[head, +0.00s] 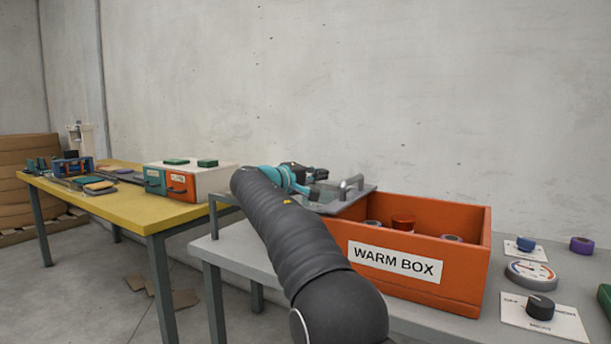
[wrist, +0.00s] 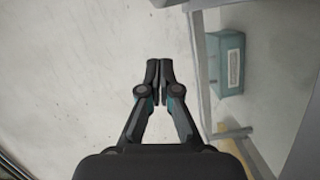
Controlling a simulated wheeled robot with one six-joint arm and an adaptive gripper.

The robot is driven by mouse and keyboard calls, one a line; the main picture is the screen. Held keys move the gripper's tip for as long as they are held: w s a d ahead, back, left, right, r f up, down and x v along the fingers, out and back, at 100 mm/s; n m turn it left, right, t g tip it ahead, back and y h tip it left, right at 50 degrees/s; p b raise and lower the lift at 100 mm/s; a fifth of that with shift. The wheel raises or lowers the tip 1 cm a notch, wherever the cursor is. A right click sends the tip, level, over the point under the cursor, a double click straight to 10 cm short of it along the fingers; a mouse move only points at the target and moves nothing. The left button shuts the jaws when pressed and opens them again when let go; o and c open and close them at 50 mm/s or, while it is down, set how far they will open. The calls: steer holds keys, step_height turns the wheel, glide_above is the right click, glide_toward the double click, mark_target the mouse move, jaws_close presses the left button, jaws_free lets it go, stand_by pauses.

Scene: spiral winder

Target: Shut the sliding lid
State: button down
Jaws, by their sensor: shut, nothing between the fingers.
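The orange box (head: 465,262) marked WARM BOX stands on the grey table. Its grey sliding lid (head: 332,208) is slid to the left, so most of the box top is open. A metal handle (head: 352,186) stands on the lid near its right edge. My gripper (head: 318,173) is shut and empty, just left of the handle; whether it touches the handle or lid I cannot tell. My arm hides part of the lid. In the wrist view my gripper (wrist: 159,70) shows its fingertips together, with nothing between them.
Several spools, including a red one (head: 403,222), sit inside the box. A dial (head: 531,273) and a heat knob (head: 541,306) lie to its right. A yellow table (head: 150,212) at left carries a white drawer cabinet (head: 213,180). A teal drawer front (wrist: 228,62) shows in the wrist view.

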mark_target(331, 197)
steer(key=d, duration=0.2)
steer(key=w+d, duration=0.1)
steer(key=shift+d+f, duration=0.15)
steer(key=shift+f, duration=0.1)
steer(key=shift+s+d+f+b, duration=0.2)
steer(key=shift+s+d+b, duration=0.1)
steer(key=shift+s+d, duration=0.6)
steer(key=shift+w+d, duration=0.1)
